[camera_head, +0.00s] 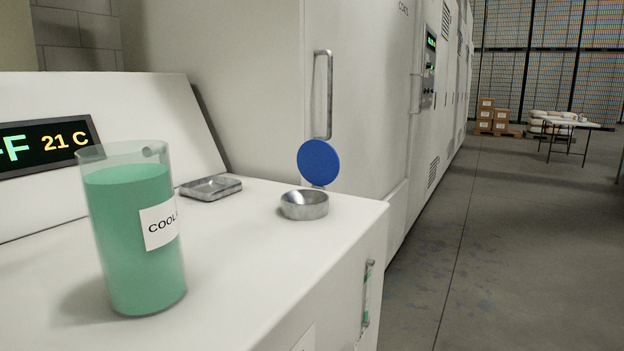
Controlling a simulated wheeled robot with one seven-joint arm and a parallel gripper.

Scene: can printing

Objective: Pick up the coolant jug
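The coolant jug (135,240) is a clear, upright cylinder filled most of the way with green liquid. The jug stands on the white machine top (250,255) at the left, in front of the display panel. No handle is visible on it. My gripper is not in view.
A round metal filler neck (304,205) with its blue cap (319,163) raised sits near the counter's right edge. A shallow metal tray (210,187) lies behind the jug. A tall cabinet (260,80) closes off the back. Open floor (500,260) lies to the right.

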